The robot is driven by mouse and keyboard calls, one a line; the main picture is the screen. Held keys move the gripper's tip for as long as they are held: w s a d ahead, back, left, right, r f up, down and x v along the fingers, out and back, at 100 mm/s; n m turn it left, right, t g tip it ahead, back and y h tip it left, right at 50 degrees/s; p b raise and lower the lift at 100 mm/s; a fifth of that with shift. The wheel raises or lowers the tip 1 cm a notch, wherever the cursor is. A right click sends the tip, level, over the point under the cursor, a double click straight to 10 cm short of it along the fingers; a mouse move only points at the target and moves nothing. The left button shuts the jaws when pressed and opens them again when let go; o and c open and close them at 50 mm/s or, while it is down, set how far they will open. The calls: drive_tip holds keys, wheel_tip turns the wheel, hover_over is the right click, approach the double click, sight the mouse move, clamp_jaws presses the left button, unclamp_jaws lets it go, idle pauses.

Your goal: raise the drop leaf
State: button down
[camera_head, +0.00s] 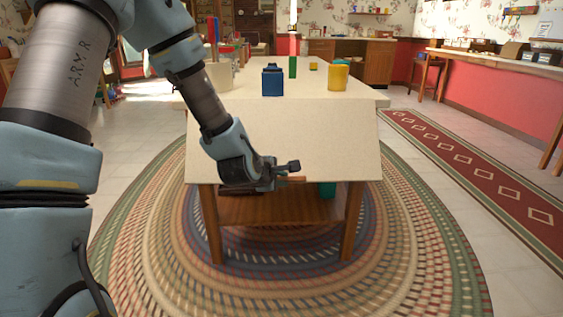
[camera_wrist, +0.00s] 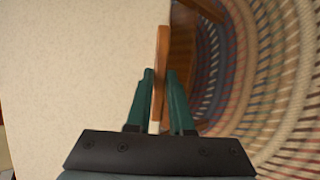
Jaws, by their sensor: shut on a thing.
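The drop leaf (camera_head: 330,140) is a cream panel at the near end of the table (camera_head: 225,92). It hangs down from the tabletop edge, slanting slightly toward me. In the wrist view the leaf (camera_wrist: 70,70) fills the left side. My gripper (camera_head: 288,173) is low on the leaf, near the middle of its bottom edge. In the wrist view my gripper's two green fingers (camera_wrist: 160,85) stand on either side of a thin wooden strip (camera_wrist: 162,50) along the leaf's edge, and they are shut on it. The contact is partly hidden in the head view.
Below the leaf are table legs (camera_head: 352,220) and a wooden shelf (camera_head: 270,210). A braided rug (camera_head: 410,220) covers the floor.

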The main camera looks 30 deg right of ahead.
wheel_tip(320, 180, up, 23)
drive_tip(key=s+a+n+g+y+p, duration=0.1)
drive_tip(key=g+p, duration=0.7)
drive_tip(key=p, duration=2.5)
drive_tip(key=shift+s+a+n+y, duration=0.15)
drive_tip(key=shift+s+n+y, duration=0.35)
drive_tip(key=shift+s+y, duration=0.9)
drive_tip(key=shift+w+y, duration=0.4)
drive_tip(key=shift+w, duration=0.1)
drive_tip(key=c, duration=1.2)
unclamp_jaws()
drive_tip(key=o, duration=0.4)
drive_tip(key=shift+s+f, duration=0.1)
drive_tip(key=shift+a+f, duration=0.1)
